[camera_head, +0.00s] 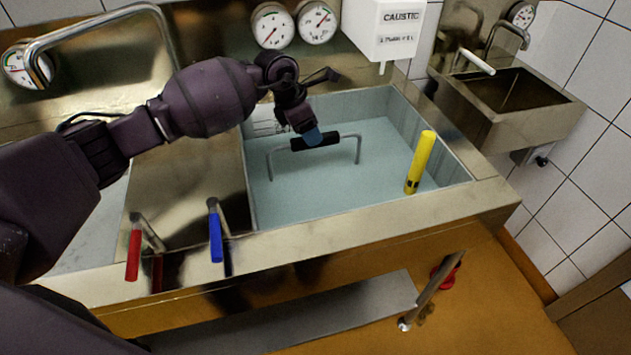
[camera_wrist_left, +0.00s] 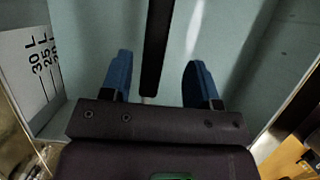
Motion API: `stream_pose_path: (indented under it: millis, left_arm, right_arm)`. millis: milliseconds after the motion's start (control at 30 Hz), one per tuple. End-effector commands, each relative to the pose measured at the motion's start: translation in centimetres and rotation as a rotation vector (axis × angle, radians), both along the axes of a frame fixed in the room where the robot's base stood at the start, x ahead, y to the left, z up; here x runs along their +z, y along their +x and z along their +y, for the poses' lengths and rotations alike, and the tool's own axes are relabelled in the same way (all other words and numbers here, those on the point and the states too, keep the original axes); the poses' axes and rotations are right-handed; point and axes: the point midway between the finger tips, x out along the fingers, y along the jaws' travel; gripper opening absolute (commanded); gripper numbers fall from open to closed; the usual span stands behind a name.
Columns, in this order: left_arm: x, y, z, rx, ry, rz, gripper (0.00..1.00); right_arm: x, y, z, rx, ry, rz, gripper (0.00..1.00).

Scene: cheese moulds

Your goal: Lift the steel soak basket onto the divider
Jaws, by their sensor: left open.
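The steel soak basket shows only as its bail handle (camera_head: 357,152), rising out of the water in the right-hand basin. Its body is hidden under the water. The handle's black grip (camera_head: 328,141) is at the top. My left gripper (camera_head: 312,137) is over this grip, reaching down from the left. In the left wrist view, the gripper (camera_wrist_left: 160,82) is open, its blue fingertips apart, with the black grip (camera_wrist_left: 157,45) running between them. I cannot tell whether either finger touches it. The divider (camera_head: 205,185) is the flat steel area left of the basin. My right gripper is not in view.
A yellow cylinder (camera_head: 420,162) stands upright at the basin's right front. Red (camera_head: 134,255) and blue (camera_head: 215,238) levers are at the front left. A CAUSTIC dispenser (camera_head: 383,30) hangs behind the basin. A volume scale (camera_wrist_left: 38,75) is on the basin wall.

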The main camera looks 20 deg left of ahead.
Motion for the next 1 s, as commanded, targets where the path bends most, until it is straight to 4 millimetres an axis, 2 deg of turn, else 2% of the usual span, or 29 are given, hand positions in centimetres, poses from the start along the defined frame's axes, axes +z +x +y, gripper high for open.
stream_pose_path:
  millis: [367,1000]
  left_arm:
    - [-4.4,1.3,-0.9,0.002,-0.001,0.004,0.55]
    - [-4.7,1.4,-1.0,0.001,-0.001,0.000,0.55]
  right_arm:
    - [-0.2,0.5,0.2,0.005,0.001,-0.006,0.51]
    - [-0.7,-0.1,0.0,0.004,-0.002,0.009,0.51]
